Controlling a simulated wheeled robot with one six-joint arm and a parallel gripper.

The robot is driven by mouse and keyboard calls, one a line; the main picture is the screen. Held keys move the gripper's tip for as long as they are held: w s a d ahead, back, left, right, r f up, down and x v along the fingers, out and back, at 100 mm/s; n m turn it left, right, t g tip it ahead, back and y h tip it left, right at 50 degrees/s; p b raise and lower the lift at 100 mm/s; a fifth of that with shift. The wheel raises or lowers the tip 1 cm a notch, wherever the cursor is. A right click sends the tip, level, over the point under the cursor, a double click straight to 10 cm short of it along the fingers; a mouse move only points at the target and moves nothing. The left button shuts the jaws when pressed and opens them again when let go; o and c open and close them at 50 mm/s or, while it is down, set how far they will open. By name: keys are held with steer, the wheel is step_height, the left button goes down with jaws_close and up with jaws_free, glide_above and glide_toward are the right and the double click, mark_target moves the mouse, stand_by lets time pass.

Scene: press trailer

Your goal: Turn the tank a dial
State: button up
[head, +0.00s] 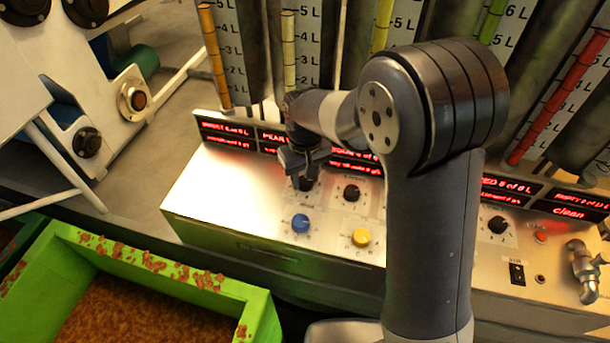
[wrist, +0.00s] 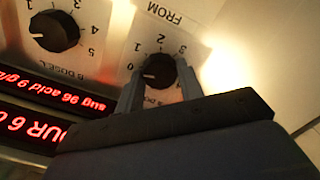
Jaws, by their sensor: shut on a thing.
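My gripper (head: 303,165) reaches down onto the control panel at the left end of its row of dials. In the wrist view my gripper (wrist: 158,90) has one finger on each side of a black dial (wrist: 154,68) and is shut on it. The same black dial (head: 305,184) shows just under the fingers in the head view. Its scale shows 0, 1, 2 and 3, and its white mark points near 0. Its lettering is partly hidden by my gripper, so I cannot read whether it is the tank a dial.
A second black dial (wrist: 54,31), lettered B dose, is beside it. A blue knob (head: 300,223) and a yellow knob (head: 362,236) sit in front. Red displays (head: 228,136) run behind the dials. A green bin (head: 150,268) stands at the lower left.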

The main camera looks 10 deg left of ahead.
steer(key=m, duration=1.3)
steer(key=shift+m, duration=1.9)
steer(key=o, duration=1)
